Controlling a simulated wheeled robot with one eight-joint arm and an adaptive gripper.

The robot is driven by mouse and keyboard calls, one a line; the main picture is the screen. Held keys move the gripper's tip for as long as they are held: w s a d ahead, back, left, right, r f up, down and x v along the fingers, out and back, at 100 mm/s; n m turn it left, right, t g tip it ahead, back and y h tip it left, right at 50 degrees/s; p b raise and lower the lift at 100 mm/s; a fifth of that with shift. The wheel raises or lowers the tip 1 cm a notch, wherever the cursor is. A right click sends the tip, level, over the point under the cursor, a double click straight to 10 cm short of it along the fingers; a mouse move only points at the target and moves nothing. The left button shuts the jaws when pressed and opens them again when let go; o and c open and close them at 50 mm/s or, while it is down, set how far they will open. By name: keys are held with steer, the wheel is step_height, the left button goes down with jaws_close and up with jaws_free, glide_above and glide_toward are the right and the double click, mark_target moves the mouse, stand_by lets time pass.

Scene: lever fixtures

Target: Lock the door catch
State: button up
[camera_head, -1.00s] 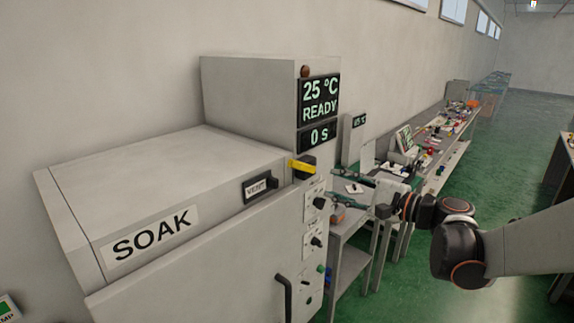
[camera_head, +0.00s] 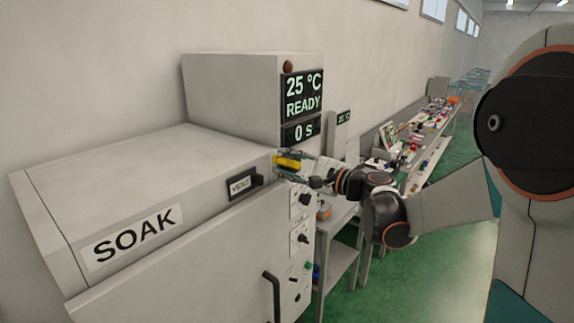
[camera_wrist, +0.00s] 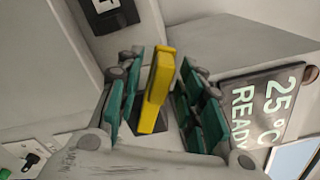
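The door catch is a yellow lever (camera_head: 287,162) at the upper right corner of the grey SOAK oven (camera_head: 150,190), beside the door. In the wrist view the yellow lever (camera_wrist: 158,85) stands between the two green-padded fingers of my gripper (camera_wrist: 164,98). Gaps show on both sides of it, so the fingers are open around it and not clamped. In the head view my gripper (camera_head: 291,162) is at the lever and partly covers it. The lever's dark base (camera_wrist: 152,122) is partly hidden in the wrist view.
A display (camera_head: 302,107) reads 25 °C, READY, 0 s. The dark door handle (camera_head: 272,293) is lower down; knobs (camera_head: 303,238) line the right panel. A cluttered bench (camera_head: 425,140) stands behind my arm.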

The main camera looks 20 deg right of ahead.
mark_target(279, 193)
steer(key=shift+w+a, duration=0.25)
jaws_close()
steer(key=shift+w+d+f+n+b, duration=0.15)
steer(key=shift+f+n+b, duration=1.25)
steer(key=shift+f+n, duration=0.7)
steer(key=shift+w+d+f+n+b, duration=0.1)
steer(key=shift+d+f+n+b, duration=0.1)
steer(key=shift+f+n+b, duration=1.85)
steer(key=shift+w+d+f+n+b, duration=0.15)
steer(key=shift+f+n+b, duration=0.55)
steer(key=shift+f+n, duration=1.45)
steer(key=shift+s+r+n, duration=0.1)
steer(key=shift+r+n, duration=0.6)
